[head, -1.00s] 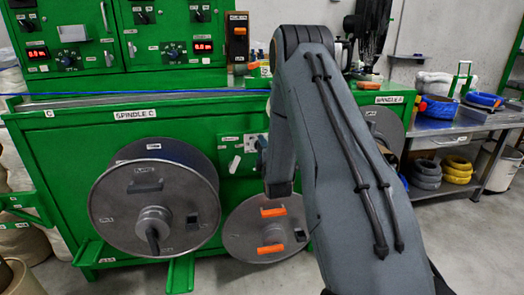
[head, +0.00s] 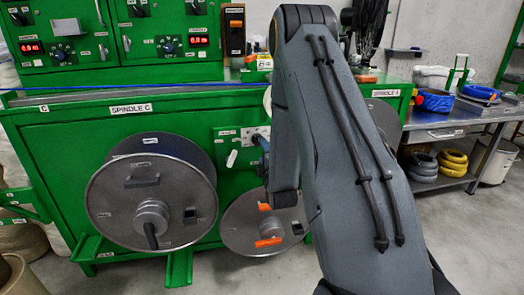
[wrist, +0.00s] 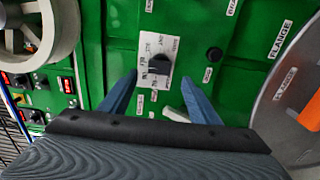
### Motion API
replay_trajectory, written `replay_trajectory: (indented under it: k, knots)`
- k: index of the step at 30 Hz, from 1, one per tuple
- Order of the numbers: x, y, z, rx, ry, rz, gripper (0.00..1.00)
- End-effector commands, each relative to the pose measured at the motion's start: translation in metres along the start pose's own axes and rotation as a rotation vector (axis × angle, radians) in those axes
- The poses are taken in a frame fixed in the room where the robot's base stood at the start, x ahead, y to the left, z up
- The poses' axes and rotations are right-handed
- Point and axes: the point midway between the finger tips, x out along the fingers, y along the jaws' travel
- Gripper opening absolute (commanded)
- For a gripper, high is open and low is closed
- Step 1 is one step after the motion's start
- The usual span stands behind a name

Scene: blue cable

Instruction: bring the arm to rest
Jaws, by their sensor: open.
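My gripper (wrist: 160,97) shows in the wrist view as two blue fingers spread apart with nothing between them. It faces the green machine front, with a white switch plate (wrist: 157,62) and its black knob beyond the fingers. In the head view my grey arm covers the middle right, and the gripper is mostly hidden behind it, near the switch plate (head: 229,133). The blue cable (head: 130,91) runs straight along the top of the green machine (head: 60,155) at the left.
A large grey spindle reel (head: 112,210) stands at the machine's front left. A lower disc (head: 235,225) with orange blocks (head: 268,242) is beside my arm. A steel table (head: 440,128) with coils is at the right. The floor in front is open.

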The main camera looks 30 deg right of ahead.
Motion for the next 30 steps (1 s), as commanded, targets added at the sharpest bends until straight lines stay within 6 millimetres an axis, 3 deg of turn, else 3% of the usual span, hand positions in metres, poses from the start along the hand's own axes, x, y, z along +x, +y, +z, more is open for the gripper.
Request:
replay_trajectory:
  k: [14,20,26,30]
  knots:
    - [0.0,0.001,-0.001,0.003,0.001,-0.003,0.56]
    - [-0.007,0.014,-0.019,0.124,0.016,-0.127,0.56]
    - [-0.047,0.031,-0.057,0.401,-0.019,-0.43,0.56]
    - [-0.096,0.042,-0.08,0.582,-0.103,-0.65,0.56]
